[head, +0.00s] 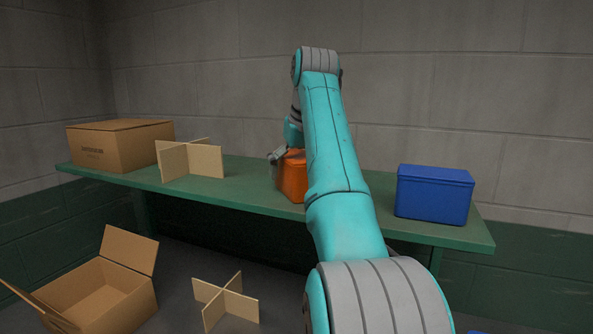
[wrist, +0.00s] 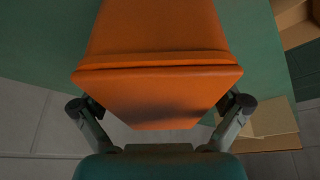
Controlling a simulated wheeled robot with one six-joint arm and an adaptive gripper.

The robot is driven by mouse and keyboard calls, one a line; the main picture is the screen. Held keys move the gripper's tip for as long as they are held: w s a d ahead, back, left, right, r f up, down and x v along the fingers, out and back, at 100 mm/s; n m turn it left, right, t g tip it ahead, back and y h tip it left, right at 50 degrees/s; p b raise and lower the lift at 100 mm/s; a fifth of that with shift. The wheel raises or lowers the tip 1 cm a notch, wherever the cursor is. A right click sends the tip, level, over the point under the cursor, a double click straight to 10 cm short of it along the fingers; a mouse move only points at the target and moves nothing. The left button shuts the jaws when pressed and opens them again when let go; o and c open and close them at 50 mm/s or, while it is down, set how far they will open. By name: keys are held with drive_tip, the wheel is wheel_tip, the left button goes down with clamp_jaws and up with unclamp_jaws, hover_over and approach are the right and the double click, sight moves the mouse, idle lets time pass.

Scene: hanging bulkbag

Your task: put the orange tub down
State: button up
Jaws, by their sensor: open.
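The orange tub (head: 292,181) stands on the green shelf (head: 242,172), partly hidden behind my arm in the head view. In the wrist view the orange tub (wrist: 158,85) fills the upper middle, its lidded rim facing the camera. My gripper (wrist: 160,112) is open, with one finger on each side of the tub's near end. In the head view my gripper (head: 277,156) shows only in part at the tub's upper left. Whether the fingers touch the tub cannot be told.
A blue tub (head: 434,194) stands at the shelf's right end. A closed cardboard box (head: 120,146) and a cardboard divider (head: 190,161) are on the left. An open box (head: 100,290) and another divider (head: 226,299) are on the floor. The shelf between the divider and the orange tub is clear.

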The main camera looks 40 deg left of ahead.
drive_tip(key=v, duration=1.2)
drive_tip(key=shift+r, duration=0.15)
drive_tip(key=shift+a, duration=0.1)
